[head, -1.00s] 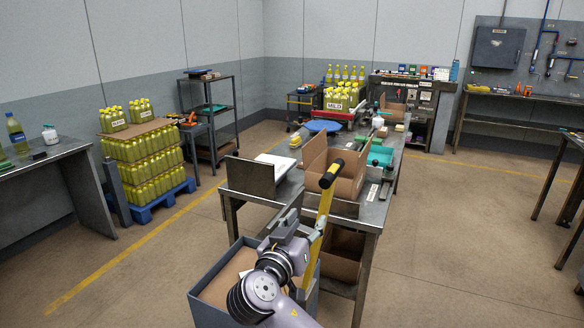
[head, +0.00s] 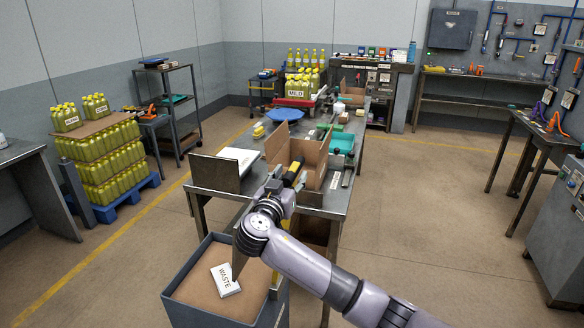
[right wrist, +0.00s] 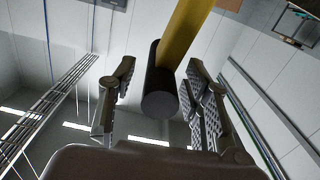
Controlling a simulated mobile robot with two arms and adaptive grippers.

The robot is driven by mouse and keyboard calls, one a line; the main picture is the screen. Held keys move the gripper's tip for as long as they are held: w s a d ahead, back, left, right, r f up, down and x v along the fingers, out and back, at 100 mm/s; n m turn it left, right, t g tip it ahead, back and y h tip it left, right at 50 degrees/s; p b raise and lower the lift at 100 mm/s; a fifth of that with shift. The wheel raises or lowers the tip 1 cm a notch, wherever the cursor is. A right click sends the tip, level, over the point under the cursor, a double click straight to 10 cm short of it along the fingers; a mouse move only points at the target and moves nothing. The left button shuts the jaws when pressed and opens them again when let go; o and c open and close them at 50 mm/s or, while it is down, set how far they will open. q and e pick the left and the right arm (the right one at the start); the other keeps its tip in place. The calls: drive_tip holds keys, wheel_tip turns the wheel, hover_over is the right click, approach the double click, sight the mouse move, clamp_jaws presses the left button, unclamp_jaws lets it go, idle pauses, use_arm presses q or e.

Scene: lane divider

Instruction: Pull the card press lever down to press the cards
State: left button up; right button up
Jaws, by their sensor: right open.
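The lever is a yellow bar with a dark grip (head: 293,170) at its upper end, standing at the near edge of the worktable in the head view. My right gripper (head: 285,183) is at the grip and hides part of the bar. In the right wrist view the dark grip (right wrist: 160,88) lies between the two open fingers, with gaps at both sides. The yellow bar (right wrist: 188,30) runs up from it. The cards under the press cannot be made out. My left gripper is not in view.
An open cardboard box (head: 312,158) stands on the worktable (head: 205,178) just behind the grip. A dark upright panel (head: 212,172) stands left of the box.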

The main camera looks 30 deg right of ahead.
drive_tip(key=shift+x, duration=1.15)
drive_tip(key=shift+c, duration=0.5)
clamp_jaws()
